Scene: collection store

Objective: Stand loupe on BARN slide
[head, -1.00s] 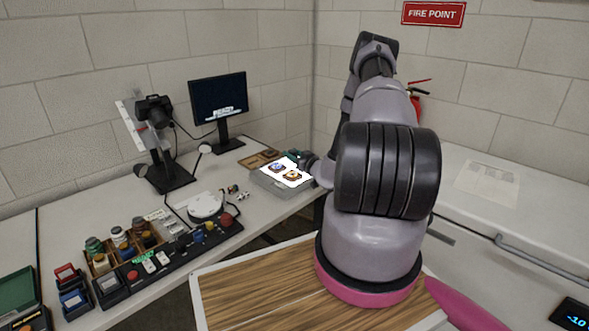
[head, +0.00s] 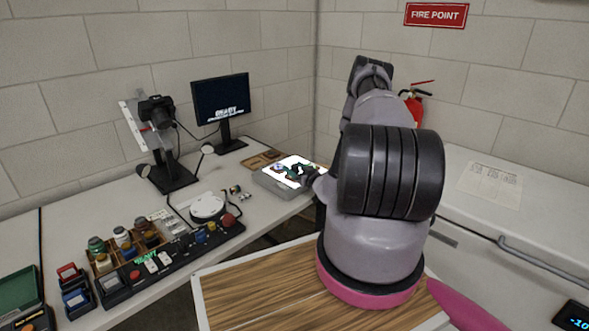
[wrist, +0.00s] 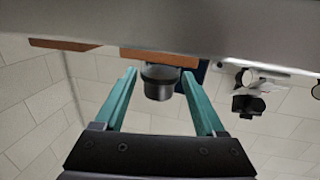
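My gripper (head: 296,170) is low over the lit light box (head: 270,184) on the bench in the head view. In the wrist view, which is upside down, the two teal fingers of my gripper (wrist: 159,73) are spread. A dark round loupe (wrist: 158,88) with a paler rim shows between them, with a narrow gap on each side. I cannot tell whether it rests on a slide. One slide (head: 278,166) shows at the left of the lit panel; its label is unreadable. My gripper hides the other part of the panel.
A brown wooden tray (head: 258,161) lies behind the light box. A monitor (head: 220,98) and a camera on a copy stand (head: 157,110) stand further left. A round white device (head: 207,205) and a control panel (head: 170,250) occupy the nearer bench.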

